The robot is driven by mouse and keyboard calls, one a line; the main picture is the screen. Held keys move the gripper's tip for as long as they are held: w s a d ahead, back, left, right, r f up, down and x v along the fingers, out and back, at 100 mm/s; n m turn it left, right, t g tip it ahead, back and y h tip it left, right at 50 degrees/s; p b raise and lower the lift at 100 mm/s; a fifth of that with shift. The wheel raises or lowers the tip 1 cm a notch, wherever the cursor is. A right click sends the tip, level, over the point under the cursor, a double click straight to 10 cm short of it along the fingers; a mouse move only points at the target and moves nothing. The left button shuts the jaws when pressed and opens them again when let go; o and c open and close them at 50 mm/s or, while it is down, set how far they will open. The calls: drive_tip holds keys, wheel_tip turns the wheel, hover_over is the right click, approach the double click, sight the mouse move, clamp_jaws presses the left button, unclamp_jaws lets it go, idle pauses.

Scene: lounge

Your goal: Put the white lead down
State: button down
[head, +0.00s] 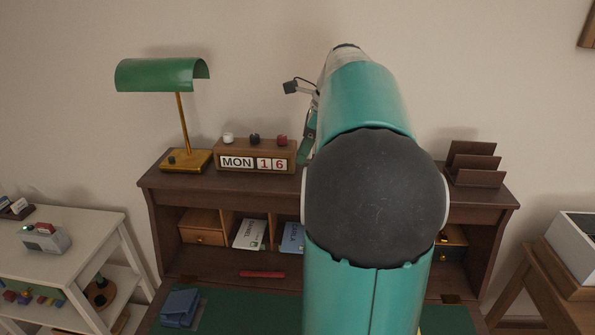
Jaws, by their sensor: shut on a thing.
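I cannot make out the white lead in the head view. My own teal arm with its dark round joint fills the middle and right of centre and covers what lies behind it. A small dark block on a thin wire and a narrow green part show at the arm's left edge, above the desk. The jaws of my gripper are hidden behind the arm, so what they hold does not show.
A brown desk (160,185) bears a green lamp (165,75), a calendar block (255,157) and a letter rack (473,163). A white shelf (85,225) stands left, a wooden stand (550,262) right.

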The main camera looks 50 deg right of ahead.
hover_over(292, 183)
drive_tip(key=s, duration=0.2)
drive_tip(key=f, duration=0.5)
drive_tip(key=shift+w+d+f, duration=0.15)
drive_tip(key=shift+d+f, duration=0.05)
drive_tip(key=shift+d, duration=0.1)
drive_tip(key=f, duration=0.3)
drive_tip(key=shift+w+d+f, duration=0.1)
drive_tip(key=shift+w+d, duration=0.05)
drive_tip(key=shift+w, duration=0.2)
drive_tip(key=shift+f, duration=0.3)
drive_tip(key=shift+f, duration=0.15)
drive_tip(key=c, duration=1.4)
unclamp_jaws()
drive_tip(key=v, duration=1.2)
drive_tip(key=shift+r, duration=0.2)
